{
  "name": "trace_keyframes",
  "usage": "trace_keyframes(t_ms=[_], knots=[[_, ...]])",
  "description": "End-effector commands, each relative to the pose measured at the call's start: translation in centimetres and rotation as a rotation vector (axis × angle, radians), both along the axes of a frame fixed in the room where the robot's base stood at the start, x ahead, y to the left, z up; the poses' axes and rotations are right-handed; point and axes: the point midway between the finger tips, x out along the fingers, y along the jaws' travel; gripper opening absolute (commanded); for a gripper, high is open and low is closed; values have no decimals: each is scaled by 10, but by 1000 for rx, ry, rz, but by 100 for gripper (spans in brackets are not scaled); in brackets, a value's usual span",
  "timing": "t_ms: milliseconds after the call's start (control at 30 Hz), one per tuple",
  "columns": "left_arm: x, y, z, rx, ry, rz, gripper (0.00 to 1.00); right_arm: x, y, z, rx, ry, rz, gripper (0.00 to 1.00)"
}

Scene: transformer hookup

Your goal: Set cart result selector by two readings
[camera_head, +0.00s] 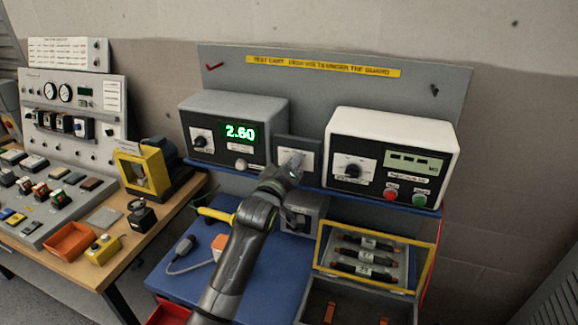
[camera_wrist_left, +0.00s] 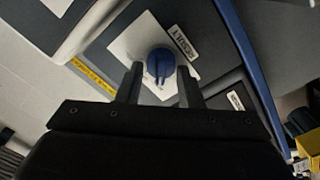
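The result selector is a blue knob (camera_wrist_left: 160,62) on a white plate with a RESULT label, in the left wrist view. Its grey box (camera_head: 311,148) shows in the head view between two meters, where my gripper hides the knob. My left gripper (camera_head: 290,163) is at the front of this box. In the left wrist view its two fingers (camera_wrist_left: 158,76) are apart, one on each side of the knob's lower part; contact cannot be told. The left meter (camera_head: 235,130) reads 2.60 in green. The right meter (camera_head: 391,155) has a pale green display, too small to read. My right gripper is not in view.
Below the meters is the cart's blue top (camera_head: 190,270), with a yellow-handled probe (camera_head: 214,214) near my arm. A yellow-framed guard box (camera_head: 372,258) with dark cylinders stands right. A wooden bench (camera_head: 165,215) with panels and an orange bin (camera_head: 69,242) is left.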

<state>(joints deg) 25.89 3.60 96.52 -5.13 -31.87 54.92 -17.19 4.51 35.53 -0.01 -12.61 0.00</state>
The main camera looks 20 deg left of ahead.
Motion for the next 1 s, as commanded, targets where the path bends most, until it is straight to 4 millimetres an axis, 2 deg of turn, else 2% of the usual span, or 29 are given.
trace_keyframes(t_ms=[33, 100, 133, 533, 667, 1000], knots=[[0, 0, 0, 0, 0, 0, 40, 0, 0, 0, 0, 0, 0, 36], [0, 0, 0, 0, 0, 0, 49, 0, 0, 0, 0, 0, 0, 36], [0, 0, 0, 1, 0, 0, 50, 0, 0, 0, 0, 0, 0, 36], [-7, 0, -2, 0, 2, 1, 50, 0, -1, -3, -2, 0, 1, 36], [-21, 1, -3, -1, 1, 0, 50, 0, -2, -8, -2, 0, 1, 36], [-78, 3, -4, -1, 1, 1, 50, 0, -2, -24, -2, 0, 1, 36]])
